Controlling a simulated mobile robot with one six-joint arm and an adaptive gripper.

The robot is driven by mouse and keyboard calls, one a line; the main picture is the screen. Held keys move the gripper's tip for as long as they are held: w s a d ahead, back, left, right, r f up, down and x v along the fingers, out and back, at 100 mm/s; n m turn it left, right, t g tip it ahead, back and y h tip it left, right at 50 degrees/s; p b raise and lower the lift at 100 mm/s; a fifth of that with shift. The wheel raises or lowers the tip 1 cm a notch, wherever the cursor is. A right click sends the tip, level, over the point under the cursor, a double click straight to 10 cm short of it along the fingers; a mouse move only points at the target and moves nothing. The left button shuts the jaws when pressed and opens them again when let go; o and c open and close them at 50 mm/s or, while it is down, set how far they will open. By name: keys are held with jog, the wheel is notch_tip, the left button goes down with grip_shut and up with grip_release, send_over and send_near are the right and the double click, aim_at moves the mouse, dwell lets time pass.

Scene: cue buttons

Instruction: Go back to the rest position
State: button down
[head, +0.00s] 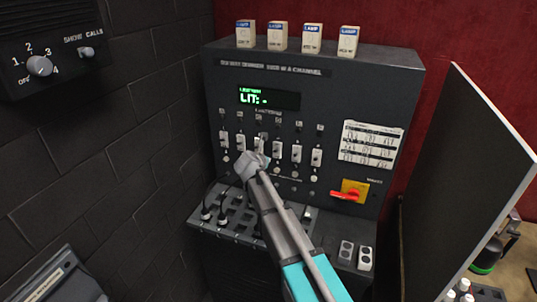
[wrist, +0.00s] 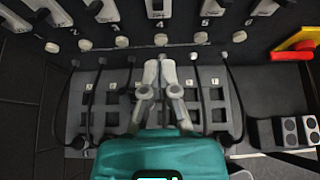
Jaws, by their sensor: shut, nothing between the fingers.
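My gripper (wrist: 159,62) is shut and empty, its two pale fingers side by side in the wrist view. The fingertips lie just below a round pale button (wrist: 160,39) in the picture; I cannot tell whether they touch the panel. In the head view, my gripper (head: 251,163) is in front of the dark control panel (head: 225,95), over the lower part of its switch row, and hides part of it. The panel's green display (head: 268,98) reads "LIT: -".
Several small labelled boxes (head: 278,37) stand on the panel's top. A red handle (head: 346,195) sits at its lower right. Cables plug into the sloping desk (head: 238,236) below. A brick wall (head: 130,150) is on the left, a grey board (head: 465,170) on the right.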

jog(key=s+d+f+m+g+b, duration=0.3)
jog(key=s+d+f+m+b, duration=0.1)
jog(key=s+d+f+m, duration=0.35)
jog(key=s+d+f+m+g+b, duration=0.3)
jog(key=s+d+f+m, duration=0.25)
jog(key=d+m, duration=0.4)
jog(key=s+d+f+m+g+y+b, duration=0.1)
jog(key=s+d+f+m+b, duration=0.3)
jog(key=s+m, duration=0.4)
jog(key=s+d+f+m+g+y+b, duration=0.2)
jog(key=s+d+f+m+g+b, duration=0.1)
jog(key=s+f+m, duration=0.4)
jog(key=shift+s+d+m+g+b, duration=0.45)
jog(key=shift+s+d+g, duration=0.45)
jog(key=shift+s, duration=0.9)
jog(key=shift+d, duration=0.1)
jog(key=c, duration=1.3)
grip_release()
jog(key=shift+c, duration=0.2)
